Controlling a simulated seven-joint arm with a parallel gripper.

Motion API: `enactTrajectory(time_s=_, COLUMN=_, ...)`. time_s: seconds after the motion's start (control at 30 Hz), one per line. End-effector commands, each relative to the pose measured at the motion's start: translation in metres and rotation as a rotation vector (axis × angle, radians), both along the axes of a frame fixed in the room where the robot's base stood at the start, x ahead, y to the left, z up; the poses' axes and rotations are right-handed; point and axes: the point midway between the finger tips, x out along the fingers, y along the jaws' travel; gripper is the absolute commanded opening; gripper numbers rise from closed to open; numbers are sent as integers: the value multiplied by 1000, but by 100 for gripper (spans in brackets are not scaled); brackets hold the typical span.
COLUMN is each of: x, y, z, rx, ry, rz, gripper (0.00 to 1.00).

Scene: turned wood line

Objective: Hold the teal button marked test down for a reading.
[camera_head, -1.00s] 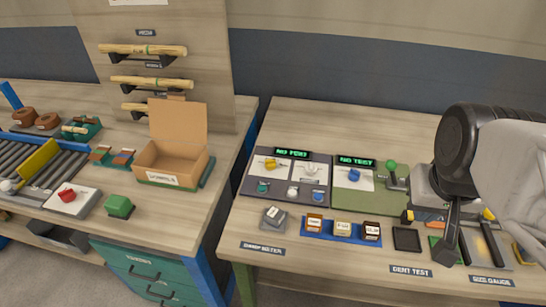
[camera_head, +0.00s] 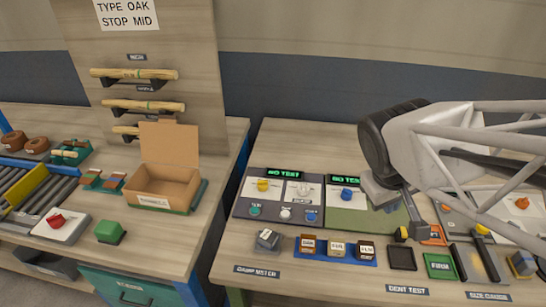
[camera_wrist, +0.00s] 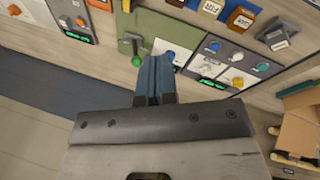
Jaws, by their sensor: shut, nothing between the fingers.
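The damp meter panel (camera_head: 240,209) lies on the right-hand bench. The teal button (camera_head: 255,211) is at its front left, beside a white button (camera_head: 286,214) and a blue button (camera_head: 311,217). The panel's green display (camera_head: 285,175) seems to read NO TEST. In the wrist view the teal button (camera_wrist: 261,66) is right of my gripper (camera_wrist: 155,60), whose fingers are together and empty. In the head view my gripper is over the dent test panel, right of the teal button and apart from it. Any marking on the button is too small to read.
A yellow knob (camera_head: 263,185) and a white knob (camera_head: 303,190) sit behind the buttons. The dent test panel's green lever (camera_wrist: 130,45) stands near my fingers. A grey block (camera_head: 268,240) and several small labelled blocks (camera_head: 337,249) are in front.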

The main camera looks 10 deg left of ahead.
Motion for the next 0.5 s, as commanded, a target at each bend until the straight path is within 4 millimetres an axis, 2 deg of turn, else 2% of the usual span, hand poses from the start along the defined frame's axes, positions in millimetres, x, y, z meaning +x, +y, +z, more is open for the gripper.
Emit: enactTrajectory(time_s=0.5, x=61, y=61, z=-23, rx=-247, ry=25, rz=395, gripper=0)
